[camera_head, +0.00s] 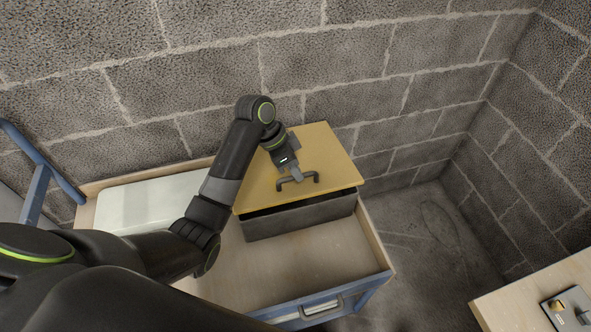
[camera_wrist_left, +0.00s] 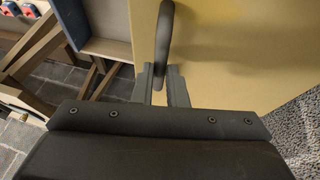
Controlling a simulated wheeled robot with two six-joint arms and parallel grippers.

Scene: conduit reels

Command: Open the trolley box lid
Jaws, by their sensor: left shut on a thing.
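The trolley box is a grey box (camera_head: 300,217) standing in the wooden tray of a blue-framed trolley (camera_head: 310,265). Its yellow lid (camera_head: 325,150) is tilted up a little, with a dark gap along the front edge. A dark bar handle (camera_head: 312,178) sits on the lid near that edge. My left gripper (camera_head: 297,178) is shut on the handle. In the left wrist view the handle (camera_wrist_left: 164,35) passes between the fingertips (camera_wrist_left: 160,80), with the yellow lid (camera_wrist_left: 225,50) behind. The right gripper is not in view.
A white container (camera_head: 150,200) lies in the tray's left part, partly hidden by my left arm. A block wall (camera_head: 200,50) stands close behind the trolley. A wooden table (camera_head: 530,300) with a small metal plate is at lower right. The floor between is clear.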

